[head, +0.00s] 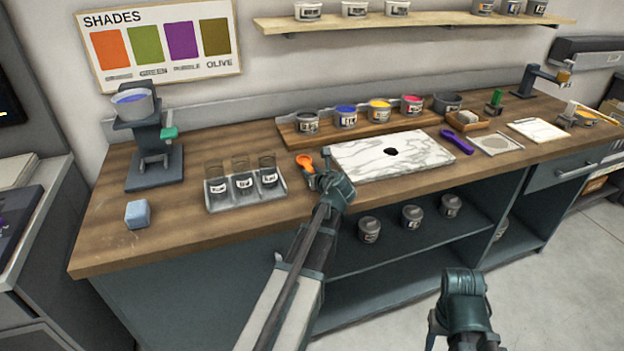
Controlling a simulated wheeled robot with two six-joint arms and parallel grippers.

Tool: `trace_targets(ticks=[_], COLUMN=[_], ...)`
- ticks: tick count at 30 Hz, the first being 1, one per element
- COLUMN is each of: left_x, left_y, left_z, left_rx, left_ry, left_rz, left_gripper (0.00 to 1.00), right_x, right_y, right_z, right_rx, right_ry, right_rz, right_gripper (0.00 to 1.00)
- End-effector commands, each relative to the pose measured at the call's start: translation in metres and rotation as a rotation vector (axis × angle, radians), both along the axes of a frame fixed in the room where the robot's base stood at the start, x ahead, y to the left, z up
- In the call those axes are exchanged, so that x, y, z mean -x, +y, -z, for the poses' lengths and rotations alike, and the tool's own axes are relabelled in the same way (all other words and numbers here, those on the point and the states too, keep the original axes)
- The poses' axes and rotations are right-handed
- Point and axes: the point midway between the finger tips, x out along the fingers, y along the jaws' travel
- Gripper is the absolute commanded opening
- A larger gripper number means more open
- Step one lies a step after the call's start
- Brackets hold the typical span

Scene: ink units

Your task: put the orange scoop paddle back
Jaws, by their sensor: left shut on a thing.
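The orange scoop paddle (304,161) shows at the tip of my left gripper (320,178), over the front part of the wooden counter. My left gripper is shut on it and hides part of it. The paddle is just right of a tray with dark cups and left of the marble slab. I cannot tell whether it touches the counter. My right gripper (464,284) is low in front of the cabinet, away from the counter top. Its fingertips are hidden, so its opening does not show.
The marble slab (365,165) with a dark hole lies beside my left gripper. A tray (217,203) holds 3 labelled cups. A purple paddle (455,140) lies right of the slab. Ink tubs stand on a wooden riser (295,138) behind. A blue-grey block (138,213) sits at the left.

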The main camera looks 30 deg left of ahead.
Motion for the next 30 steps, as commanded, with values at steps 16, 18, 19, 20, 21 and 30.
trace_targets(ticks=[16,18,19,20,21,30], left_x=[0.000,0.000,0.000,0.000,0.000,0.015], left_y=[0.000,0.000,0.000,0.000,0.000,-0.016], left_z=[0.001,0.001,0.001,0.001,0.001,-0.013], left_rx=[0.000,0.000,0.000,0.000,0.000,-0.001], left_ry=[0.000,0.000,0.000,0.000,0.000,0.001], left_rz=[0.000,0.000,0.000,0.000,0.000,0.003], left_gripper=[0.61,0.61,0.61,0.61,0.61,0.61], right_x=[0.000,0.000,0.000,0.000,0.000,0.000], right_y=[0.000,0.000,0.000,0.000,0.000,0.000], right_z=[0.001,0.001,0.001,0.001,0.001,-0.013], right_rx=[0.000,0.000,0.000,0.000,0.000,0.000], right_ry=[0.000,0.000,0.000,0.000,0.000,0.000], right_rz=[0.000,0.000,0.000,0.000,0.000,0.000], right_gripper=[0.50,0.50,0.50,0.50,0.50,0.50])
